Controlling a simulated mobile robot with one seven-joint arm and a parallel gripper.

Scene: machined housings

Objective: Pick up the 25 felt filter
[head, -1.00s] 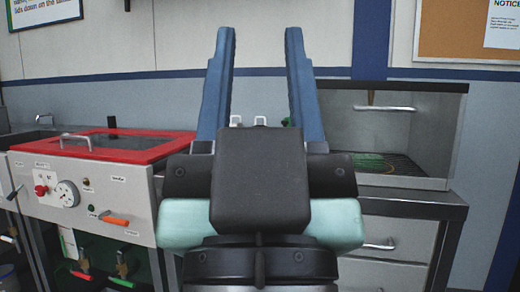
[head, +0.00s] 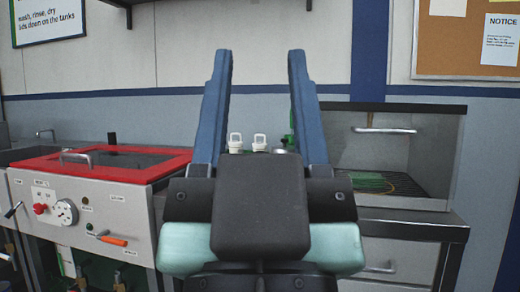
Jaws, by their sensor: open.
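My gripper (head: 260,105) is in the middle of the head view, pointing away from me. Its two blue fingers stand wide apart with nothing between them but the wall behind. I cannot make out a felt filter anywhere in this view. My gripper's black body hides much of the counter behind it.
A washing unit with a red-rimmed lid (head: 95,162) stands at left. Two white-capped items (head: 247,143) show on the counter behind my gripper. An open-fronted metal booth (head: 405,150) with a dark grate is at right, above a drawer cabinet (head: 395,245). A notice board (head: 465,45) hangs above.

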